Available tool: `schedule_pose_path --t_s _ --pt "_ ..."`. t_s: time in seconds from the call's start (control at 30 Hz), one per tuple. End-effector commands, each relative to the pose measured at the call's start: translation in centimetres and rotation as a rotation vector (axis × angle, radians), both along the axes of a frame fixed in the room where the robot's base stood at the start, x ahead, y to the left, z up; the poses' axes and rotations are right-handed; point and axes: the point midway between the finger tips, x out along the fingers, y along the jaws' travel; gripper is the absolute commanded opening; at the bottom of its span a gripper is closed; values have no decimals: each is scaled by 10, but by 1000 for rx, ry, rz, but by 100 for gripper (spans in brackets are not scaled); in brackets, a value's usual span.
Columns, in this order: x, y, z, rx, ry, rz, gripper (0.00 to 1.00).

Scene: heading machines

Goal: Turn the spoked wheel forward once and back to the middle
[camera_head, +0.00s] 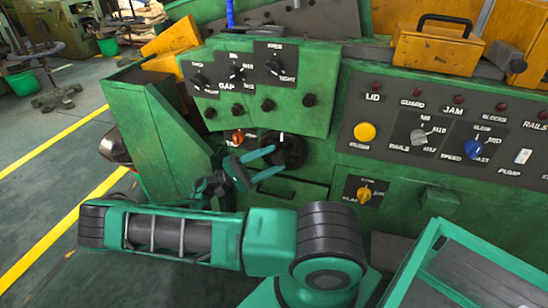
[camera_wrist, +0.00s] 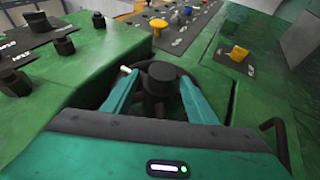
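The dark wheel (camera_head: 293,152) is on the green machine front, below the row of small black knobs, partly hidden by my gripper. My gripper (camera_head: 278,158) reaches it from the left with its two teal fingers apart. In the wrist view a black hub (camera_wrist: 160,88) stands between the fingertips of my gripper (camera_wrist: 160,78). Narrow gaps seem to show beside the hub; I cannot tell whether either finger touches it. The wheel's spokes cannot be made out. A small white mark (camera_wrist: 125,70) shows near the left fingertip.
A red knob (camera_head: 238,137) is left of the wheel. A yellow knob (camera_head: 364,194) is to the lower right, under a panel with a yellow button (camera_head: 365,132) and a blue knob (camera_head: 474,148). A dark curved handle (camera_wrist: 277,140) is near my gripper's right side.

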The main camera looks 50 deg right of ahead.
Motion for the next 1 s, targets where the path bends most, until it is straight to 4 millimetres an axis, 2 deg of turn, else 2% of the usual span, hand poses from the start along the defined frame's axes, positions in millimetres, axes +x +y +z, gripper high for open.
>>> schedule_pose_path --t_s 0.2,0.33,0.7,1.0 --pt "0 1 -1 0 1 -4 52" --pt "6 8 -5 -2 1 -1 52" --pt "45 52 -30 -5 2 2 52" --pt "63 73 -42 -3 2 0 52"
